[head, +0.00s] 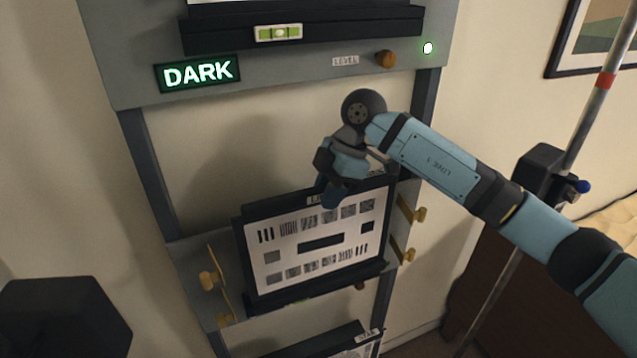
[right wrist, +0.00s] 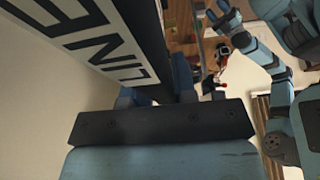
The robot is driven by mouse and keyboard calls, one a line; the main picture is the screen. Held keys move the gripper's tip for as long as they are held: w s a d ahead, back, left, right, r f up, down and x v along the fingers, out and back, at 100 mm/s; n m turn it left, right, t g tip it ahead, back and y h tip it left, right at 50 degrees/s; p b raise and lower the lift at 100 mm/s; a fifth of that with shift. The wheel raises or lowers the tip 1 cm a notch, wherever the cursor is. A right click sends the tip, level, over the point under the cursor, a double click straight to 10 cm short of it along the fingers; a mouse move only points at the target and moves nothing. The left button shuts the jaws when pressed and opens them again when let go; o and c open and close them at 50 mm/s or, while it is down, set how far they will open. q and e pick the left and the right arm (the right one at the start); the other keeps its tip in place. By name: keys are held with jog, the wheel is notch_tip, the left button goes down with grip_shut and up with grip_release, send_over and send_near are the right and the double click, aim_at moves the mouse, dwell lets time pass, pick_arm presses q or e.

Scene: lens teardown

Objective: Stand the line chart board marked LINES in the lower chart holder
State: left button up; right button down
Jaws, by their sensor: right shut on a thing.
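The line chart board (head: 318,241), white with black line patterns and a dark border, stands nearly upright at the lower chart holder (head: 300,301). Its bottom edge is at the holder's dark ledge; I cannot tell whether it is fully seated. My right gripper (head: 333,197) is shut on the board's top edge and covers part of its label. In the right wrist view the board's large lettering (right wrist: 95,40) shows beside the fingers (right wrist: 160,85). A blue arm of mine shows at the right there; its gripper's state is unclear.
Brass clips (head: 208,282) and (head: 408,252) flank the holder. Above are the lit DARK sign (head: 198,73), a spirit level (head: 278,33) and a knob (head: 385,59). Another chart (head: 355,345) sits below. A metal pole (head: 590,110) stands at the right.

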jog(key=w, duration=0.1)
jog(key=w+a+f, duration=0.1)
jog(key=w, duration=0.1)
jog(key=w+p, duration=0.1)
jog(key=shift+w+a+f, duration=0.15)
jog(key=shift+a+f, duration=0.05)
jog(key=shift+a, duration=0.2)
jog(key=shift+d, duration=0.1)
jog(key=shift+f, duration=0.2)
jog(key=c, duration=0.9)
grip_release()
jog(key=shift+c, duration=0.2)
